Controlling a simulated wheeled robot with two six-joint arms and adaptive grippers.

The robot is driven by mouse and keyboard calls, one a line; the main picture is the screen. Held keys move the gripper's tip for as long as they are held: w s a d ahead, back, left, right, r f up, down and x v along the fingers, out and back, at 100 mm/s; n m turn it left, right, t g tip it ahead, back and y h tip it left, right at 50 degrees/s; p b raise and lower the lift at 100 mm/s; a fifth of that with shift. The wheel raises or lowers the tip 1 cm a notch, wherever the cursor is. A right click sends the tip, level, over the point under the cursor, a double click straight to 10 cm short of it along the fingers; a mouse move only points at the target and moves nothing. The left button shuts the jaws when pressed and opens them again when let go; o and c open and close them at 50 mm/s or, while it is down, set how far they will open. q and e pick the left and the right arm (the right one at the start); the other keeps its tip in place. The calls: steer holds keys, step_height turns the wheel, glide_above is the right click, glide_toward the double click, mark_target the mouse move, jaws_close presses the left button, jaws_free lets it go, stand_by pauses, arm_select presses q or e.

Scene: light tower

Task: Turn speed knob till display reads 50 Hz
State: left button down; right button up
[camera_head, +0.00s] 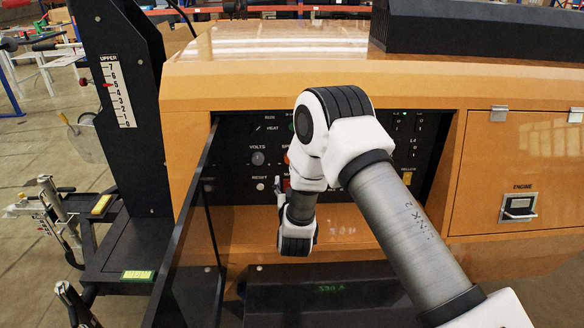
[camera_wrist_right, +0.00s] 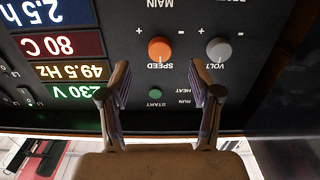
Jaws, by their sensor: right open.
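The orange speed knob (camera_wrist_right: 160,48) is on the dark control panel in the right wrist view, which shows the panel upside down. The display's frequency line (camera_wrist_right: 72,71) reads 49.5 Hz. My right gripper (camera_wrist_right: 165,88) is open and empty, its two fingers pointing at the panel on either side of the knob's column. I cannot tell how far the fingertips are from the panel; no contact with the knob shows. In the head view my right arm covers the display and most of the speed knob (camera_head: 287,158). My left gripper is not in view.
A grey volts knob (camera_wrist_right: 218,50) sits beside the speed knob, and a green start button (camera_wrist_right: 155,94) shows between the fingers. An open dark panel door (camera_head: 187,235) stands left of the panel. An orange engine hatch (camera_head: 507,165) is at right.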

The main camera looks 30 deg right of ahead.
steer(key=r+p+x, duration=0.1)
steer(key=p+x, duration=0.1)
steer(key=x, duration=0.6)
steer(key=shift+r, duration=0.4)
steer(key=c, duration=1.2)
steer(key=shift+o, duration=0.2)
steer(key=shift+m+b, duration=2.2)
steer(key=shift+b, duration=0.05)
